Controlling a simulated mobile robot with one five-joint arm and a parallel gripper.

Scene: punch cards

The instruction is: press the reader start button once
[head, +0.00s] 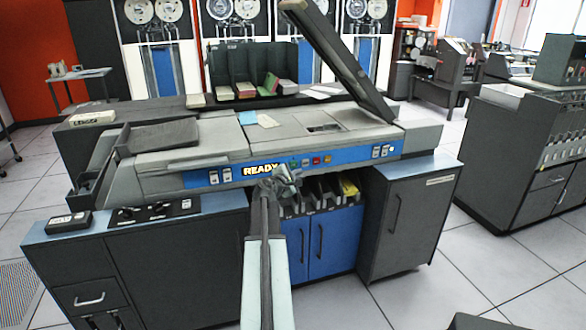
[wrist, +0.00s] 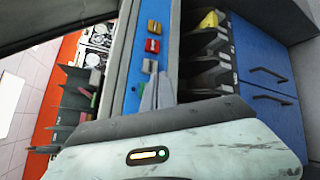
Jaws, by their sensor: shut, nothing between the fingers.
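The reader is a grey machine with a blue front panel (head: 225,176) and a lit READY sign (head: 261,170). Right of the sign is a row of small buttons: a green button (head: 294,163), a blue one, a red button (head: 316,160) and a yellow button (head: 327,159). Their labels are too small to read. My gripper (head: 287,178) is shut and empty, just in front of the panel below the green button. Contact cannot be told.
Below the panel are card slots (head: 320,190) and blue cabinet doors (head: 320,242). A raised dark lid (head: 338,55) slants above the reader. A dark rack with card stacks (head: 245,72) stands behind.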

